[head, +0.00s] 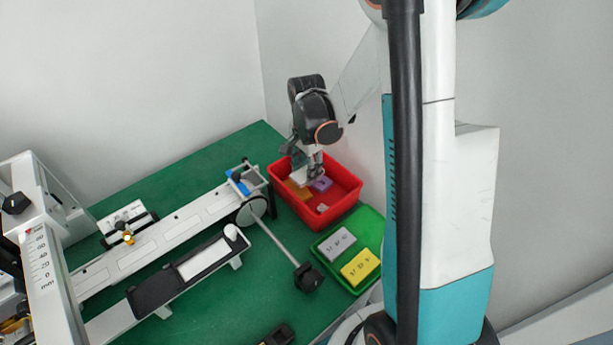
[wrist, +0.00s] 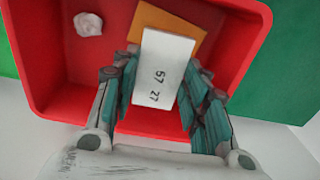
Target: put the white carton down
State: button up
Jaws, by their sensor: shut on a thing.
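My gripper (wrist: 160,98) is shut on the white carton (wrist: 165,60), which has dark printed digits on its face. The teal fingers press on its two sides. The carton is over the inside of the red bin (wrist: 55,75), and part of an orange carton (wrist: 195,22) shows behind it. In the head view my gripper (head: 308,172) reaches into the mouth of the red bin (head: 335,217). I cannot tell whether the white carton touches anything beneath it.
The bin also holds a purple thing (head: 322,184) and a crumpled white scrap (wrist: 88,24). A green tray (head: 330,258) with a grey carton (head: 337,243) and a yellow carton (head: 360,267) stands beside it. A long white rail device (head: 160,240) lies on the green table (head: 235,148).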

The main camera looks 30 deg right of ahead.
jog(key=shift+f+b, duration=0.3)
jog(key=shift+f, duration=1.1)
jog(key=shift+f, duration=0.1)
jog(key=shift+f, duration=0.1)
jog(key=o, duration=0.7)
jog(key=shift+o, duration=0.2)
notch_tip(320, 180, up, 12)
jog(key=p, duration=0.4)
jog(key=shift+r, duration=0.25)
